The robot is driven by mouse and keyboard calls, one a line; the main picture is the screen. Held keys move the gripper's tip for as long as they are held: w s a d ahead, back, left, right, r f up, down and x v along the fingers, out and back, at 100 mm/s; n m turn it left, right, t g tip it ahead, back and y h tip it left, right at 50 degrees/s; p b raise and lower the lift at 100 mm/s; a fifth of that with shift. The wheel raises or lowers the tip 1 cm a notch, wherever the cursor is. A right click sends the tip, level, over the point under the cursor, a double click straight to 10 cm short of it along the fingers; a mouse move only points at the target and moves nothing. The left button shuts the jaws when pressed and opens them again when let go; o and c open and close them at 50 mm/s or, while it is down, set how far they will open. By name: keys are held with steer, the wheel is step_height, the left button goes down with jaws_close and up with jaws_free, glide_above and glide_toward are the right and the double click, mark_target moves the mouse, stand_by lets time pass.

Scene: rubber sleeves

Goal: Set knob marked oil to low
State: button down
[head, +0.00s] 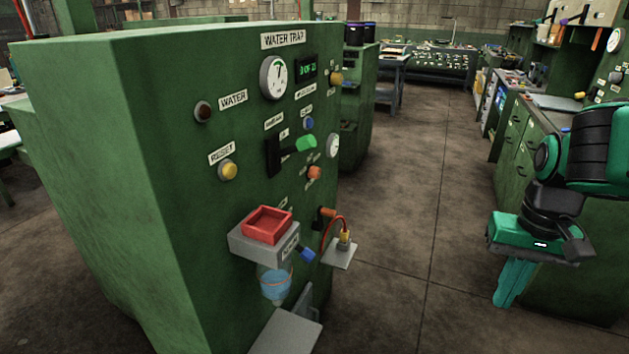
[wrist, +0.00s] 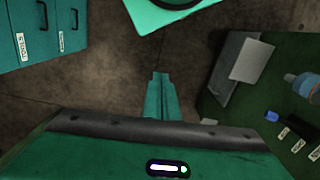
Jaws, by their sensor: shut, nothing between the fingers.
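A green cabinet (head: 110,130) titled WATER TRAP fills the left of the head view. Its face carries several knobs and buttons: an orange knob (head: 314,173), a small blue knob (head: 308,123), a green handle (head: 305,143) and a yellow-brown knob (head: 336,78). I cannot read a label saying oil on any of them; several labels are too small or slanted. My gripper (head: 506,301) is at the right, pointing down, shut and empty, well apart from the panel. In the wrist view its closed fingers (wrist: 160,78) hang above the floor.
A red tray (head: 267,224) sits on a grey shelf jutting from the cabinet, above a clear bottle with blue liquid (head: 275,284). A grey plate (head: 287,335) also juts out low. Green drawers (head: 512,150) stand at the right. The floor (head: 410,220) between is clear.

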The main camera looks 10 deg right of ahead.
stand_by(0.4)
steer(key=c, duration=2.3)
jaws_free()
steer(key=o, duration=0.5)
steer(key=shift+s+r, duration=0.25)
steer(key=shift+s, duration=0.05)
steer(key=o, duration=0.5)
steer(key=w+n, duration=0.1)
steer(key=w, duration=0.3)
steer(key=w+n+t, duration=0.1)
steer(key=w+n, duration=0.1)
steer(key=w, duration=0.2)
steer(key=w+n+t, duration=0.1)
steer(key=w, duration=0.3)
steer(key=shift+w+a+r+n, duration=0.2)
steer(key=shift+w+a+n, duration=0.05)
steer(key=shift+n, duration=0.05)
steer(key=n+t+y, duration=0.6)
steer(key=n+y, duration=0.5)
steer(key=n, duration=0.2)
glide_toward(319, 173)
steer(key=x, duration=0.9)
steer(key=shift+w+d+f, duration=0.1)
